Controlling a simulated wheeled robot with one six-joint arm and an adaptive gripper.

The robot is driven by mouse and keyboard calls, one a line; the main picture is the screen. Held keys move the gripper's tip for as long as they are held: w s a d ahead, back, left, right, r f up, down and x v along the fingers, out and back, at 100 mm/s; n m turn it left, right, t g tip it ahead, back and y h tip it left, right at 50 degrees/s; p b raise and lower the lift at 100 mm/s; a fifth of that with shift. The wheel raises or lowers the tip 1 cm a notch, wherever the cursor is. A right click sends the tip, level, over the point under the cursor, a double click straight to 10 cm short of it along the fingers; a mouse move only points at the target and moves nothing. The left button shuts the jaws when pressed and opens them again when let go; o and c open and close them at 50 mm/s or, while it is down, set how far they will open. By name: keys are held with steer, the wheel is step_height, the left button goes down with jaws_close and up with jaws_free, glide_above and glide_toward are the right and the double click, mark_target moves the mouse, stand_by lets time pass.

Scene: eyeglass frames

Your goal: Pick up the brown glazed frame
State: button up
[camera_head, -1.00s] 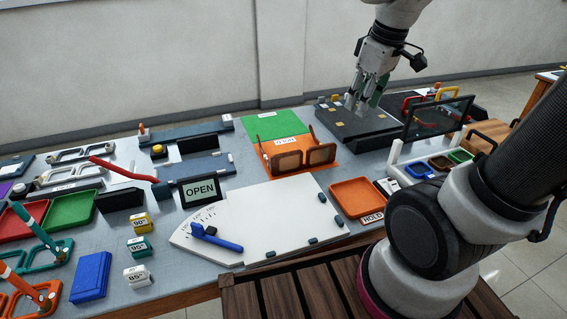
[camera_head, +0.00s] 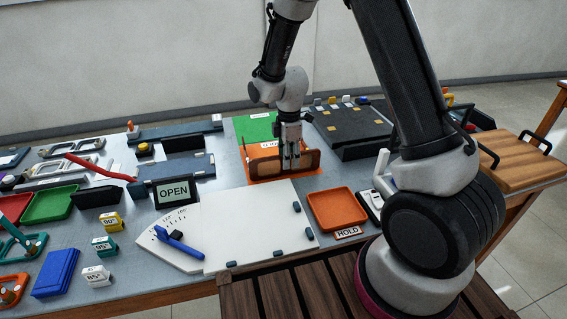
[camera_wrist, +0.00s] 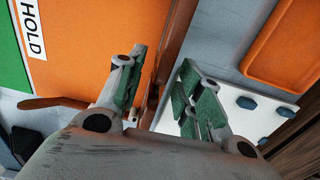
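The brown glazed frame (camera_head: 266,167) stands on the orange mat (camera_head: 252,151) in the head view, with its lenses toward the near side. In the wrist view the frame's brown front (camera_wrist: 178,38) passes between the two fingers of my gripper (camera_wrist: 162,92). A brown temple arm (camera_wrist: 52,103) sticks out to the left. The fingers look apart, one on each side of the front. I cannot see firm contact on both sides.
A white board (camera_head: 258,232) with dark pegs lies in front of the mat. An orange tray (camera_head: 337,208) is to the right. A dark panel (camera_head: 352,135) lies at back right. A green mat (camera_head: 252,126) lies behind. An OPEN sign (camera_head: 173,191) stands left.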

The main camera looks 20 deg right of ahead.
mark_target(289, 173)
step_height(289, 173, down, 4)
steer(key=shift+w+r, duration=0.1)
steer(key=shift+r, duration=0.1)
steer(key=shift+c, duration=0.2)
jaws_close()
